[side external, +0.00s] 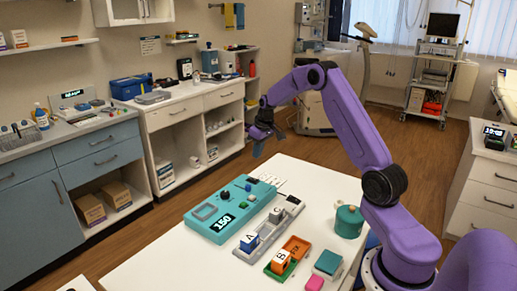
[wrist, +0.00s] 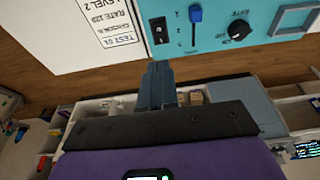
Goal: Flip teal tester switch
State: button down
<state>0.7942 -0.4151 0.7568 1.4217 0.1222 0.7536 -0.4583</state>
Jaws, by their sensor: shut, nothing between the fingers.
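The teal tester (side external: 232,207) lies on the white table with a lit display reading 150, a knob and small controls on top. In the wrist view part of its teal panel (wrist: 215,50) shows at the top right. A black rocker switch (wrist: 159,30) sits near the panel's left edge, beside a blue slider (wrist: 195,14) and a black knob (wrist: 238,30). My gripper (side external: 258,150) is above and beyond the tester's far edge, apart from it. In the wrist view my gripper (wrist: 158,66) is shut and empty, its fingertips just below the panel edge in the picture. Which way the switch is set is unclear.
A printed sheet (wrist: 85,25) lies beside the tester. Shelves and cabinets line the wall.

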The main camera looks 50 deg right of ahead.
aim_at(254, 179)
jog(key=x, duration=0.6)
jog(key=s+x, duration=0.1)
jog(key=x, duration=0.2)
jog(key=shift+f, duration=0.1)
jog(key=shift+s+f, duration=0.1)
jog(key=shift+f, duration=0.2)
